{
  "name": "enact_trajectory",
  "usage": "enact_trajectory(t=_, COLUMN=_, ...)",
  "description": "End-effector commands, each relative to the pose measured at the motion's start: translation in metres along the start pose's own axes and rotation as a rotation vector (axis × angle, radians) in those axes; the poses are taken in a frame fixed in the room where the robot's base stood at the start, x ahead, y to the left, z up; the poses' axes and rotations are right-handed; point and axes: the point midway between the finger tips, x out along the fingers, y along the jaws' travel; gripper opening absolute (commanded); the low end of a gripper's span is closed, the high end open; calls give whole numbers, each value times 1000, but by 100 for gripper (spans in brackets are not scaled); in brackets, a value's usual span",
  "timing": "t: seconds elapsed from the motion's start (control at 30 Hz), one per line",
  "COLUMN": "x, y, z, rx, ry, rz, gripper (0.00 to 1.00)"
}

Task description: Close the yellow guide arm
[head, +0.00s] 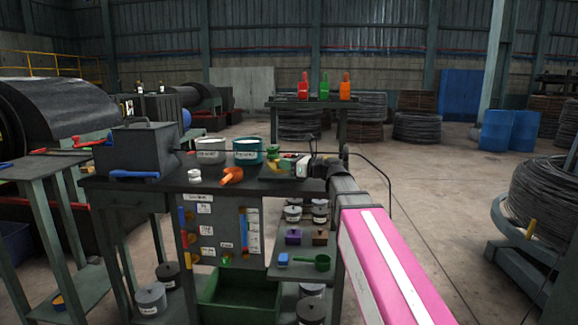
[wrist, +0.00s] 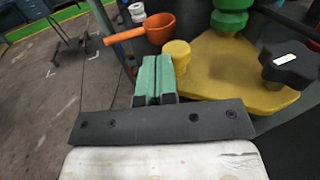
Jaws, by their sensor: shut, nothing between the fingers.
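The yellow guide arm (wrist: 228,78) shows in the wrist view as a flat plate to the right of my fingertips. A round yellow post (wrist: 178,52) stands at its left end, just beyond and right of the fingertips. A green roller (wrist: 230,18) rises behind the plate, and a black lobed knob (wrist: 290,64) sits on its right side. My gripper (wrist: 153,78) has its green fingers shut together with nothing between them. It is close to the yellow post; I cannot tell whether they touch.
An orange scoop (head: 231,175) lies on the dark bench (head: 202,182), left of my gripper; it also shows in the wrist view (wrist: 158,29).

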Motion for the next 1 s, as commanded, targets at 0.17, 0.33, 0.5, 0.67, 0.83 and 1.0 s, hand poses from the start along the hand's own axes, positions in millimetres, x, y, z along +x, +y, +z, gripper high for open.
enact_trajectory(t=0.17, x=4, y=0, z=0, rx=0, ry=0, rz=1, gripper=0)
enact_trajectory(t=0.33, x=6, y=0, z=0, rx=0, ry=0, rz=1, gripper=0)
enact_trajectory(t=0.5, x=8, y=0, z=0, rx=0, ry=0, rz=2, gripper=0)
enact_trajectory(t=0.67, x=8, y=-1, z=0, rx=0, ry=-1, rz=2, gripper=0)
enact_trajectory(t=0.83, x=8, y=-1, z=1, rx=0, ry=-1, rz=3, gripper=0)
enact_trajectory(t=1.0, x=4, y=4, z=1, rx=0, ry=-2, rz=3, gripper=0)
